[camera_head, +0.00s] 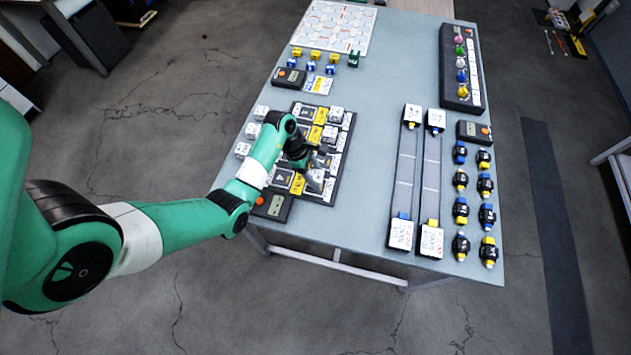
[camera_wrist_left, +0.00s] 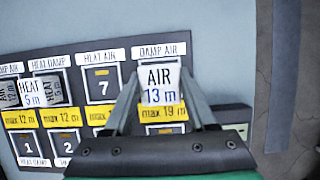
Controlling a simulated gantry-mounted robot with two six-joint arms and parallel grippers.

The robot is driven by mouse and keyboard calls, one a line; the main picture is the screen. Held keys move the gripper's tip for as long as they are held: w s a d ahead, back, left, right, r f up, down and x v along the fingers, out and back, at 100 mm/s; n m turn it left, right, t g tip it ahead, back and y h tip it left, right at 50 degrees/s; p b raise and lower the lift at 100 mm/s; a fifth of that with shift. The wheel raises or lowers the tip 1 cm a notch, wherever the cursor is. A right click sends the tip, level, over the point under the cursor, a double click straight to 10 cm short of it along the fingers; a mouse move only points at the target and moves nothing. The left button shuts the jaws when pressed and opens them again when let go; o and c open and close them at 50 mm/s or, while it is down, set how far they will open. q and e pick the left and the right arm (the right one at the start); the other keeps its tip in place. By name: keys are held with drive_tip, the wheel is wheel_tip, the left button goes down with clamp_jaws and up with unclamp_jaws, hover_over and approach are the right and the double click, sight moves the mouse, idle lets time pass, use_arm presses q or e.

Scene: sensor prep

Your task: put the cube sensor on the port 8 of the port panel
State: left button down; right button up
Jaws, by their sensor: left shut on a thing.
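The cube sensor (camera_wrist_left: 160,84), a white cube marked "AIR 13 m", is between the fingers of my left gripper (camera_wrist_left: 163,98), which is shut on it. In the left wrist view the cube sits just below the "DAMP AIR" label of the black port panel (camera_wrist_left: 88,76). It hides the port under that label, so I cannot tell whether it touches the panel. A port marked 7 (camera_wrist_left: 102,86) shows bare to its left. My right gripper is out of view.
Other white cubes (camera_head: 252,130) stand left of the panel, and some sit on it. A small device with an orange button (camera_head: 272,206) lies by the front edge. Two long strips (camera_head: 404,170) and several dark sensors (camera_head: 461,210) are to the right. Bare table lies between.

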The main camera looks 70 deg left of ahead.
sight(316, 180)
use_arm(q)
wheel_tip(316, 180, down, 3)
drive_tip(key=shift+f+b, duration=0.15)
drive_tip(key=shift+b, duration=0.55)
drive_tip(key=shift+c, duration=1)
unclamp_jaws()
